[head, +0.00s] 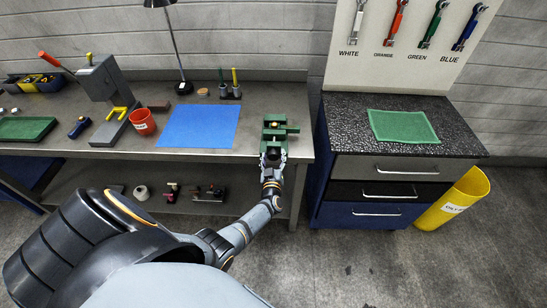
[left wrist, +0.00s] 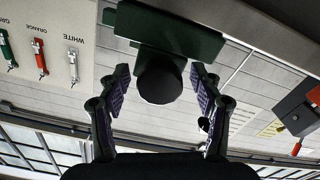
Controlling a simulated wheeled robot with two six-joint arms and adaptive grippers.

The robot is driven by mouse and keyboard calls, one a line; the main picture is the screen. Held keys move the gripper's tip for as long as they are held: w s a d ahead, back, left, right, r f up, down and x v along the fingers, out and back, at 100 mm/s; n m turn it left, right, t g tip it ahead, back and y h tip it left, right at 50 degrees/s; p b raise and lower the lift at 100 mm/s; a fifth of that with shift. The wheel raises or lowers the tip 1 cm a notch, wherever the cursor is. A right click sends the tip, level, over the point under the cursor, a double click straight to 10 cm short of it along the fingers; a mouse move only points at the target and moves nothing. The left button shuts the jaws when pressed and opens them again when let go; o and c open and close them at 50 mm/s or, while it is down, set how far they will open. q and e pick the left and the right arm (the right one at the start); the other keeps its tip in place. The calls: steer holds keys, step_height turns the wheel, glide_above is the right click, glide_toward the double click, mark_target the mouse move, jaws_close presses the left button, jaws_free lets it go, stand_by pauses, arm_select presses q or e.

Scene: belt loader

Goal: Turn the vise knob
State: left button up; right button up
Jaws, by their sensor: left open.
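The green vise (head: 281,130) is at the right front corner of the steel workbench. In the left wrist view the vise body (left wrist: 190,35) is a dark green block, and its round black knob (left wrist: 160,82) faces the camera. My left gripper (head: 272,160) is at the front of the vise in the head view, where it covers the knob. In the left wrist view the fingers of my left gripper (left wrist: 160,92) are open, one on each side of the knob, with gaps visible on both sides. My right gripper is not in view.
On the workbench (head: 255,92) lie a blue mat (head: 198,126), a red cup (head: 143,122) and a grey machine with a yellow part (head: 104,85). A drawer cabinet (head: 385,170) with a green cloth (head: 402,126) stands to the right, beside a yellow bin (head: 455,200).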

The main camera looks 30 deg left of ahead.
arm_select(q)
steer(key=v, duration=1.2)
steer(key=shift+s+a, duration=0.1)
steer(key=s+d+f+m+g+h+b, duration=0.2)
steer(key=s+f+h, duration=0.15)
steer(key=f, duration=0.55)
steer(key=s+d+f+m+g+h+b, duration=0.1)
steer(key=s+d+f+m+h+b, duration=0.2)
steer(key=f, duration=0.6)
steer(key=s+d+f+m+g+h+b, duration=0.1)
steer(key=s+f+m+g+h, duration=0.1)
steer(key=s+f, duration=0.5)
steer(key=s+a+f+m+g+b, duration=0.1)
steer(key=s+f+g, duration=0.3)
steer(key=s+f, duration=0.5)
steer(key=s+a+f+m+g+b, duration=0.2)
steer(key=s+f+g, duration=0.3)
steer(key=s+f, duration=0.5)
steer(key=s+b, duration=0.1)
steer(key=s, duration=0.5)
steer(key=shift+s+a+m, duration=0.2)
steer(key=shift+s+m, duration=0.1)
steer(key=shift+s, duration=0.05)
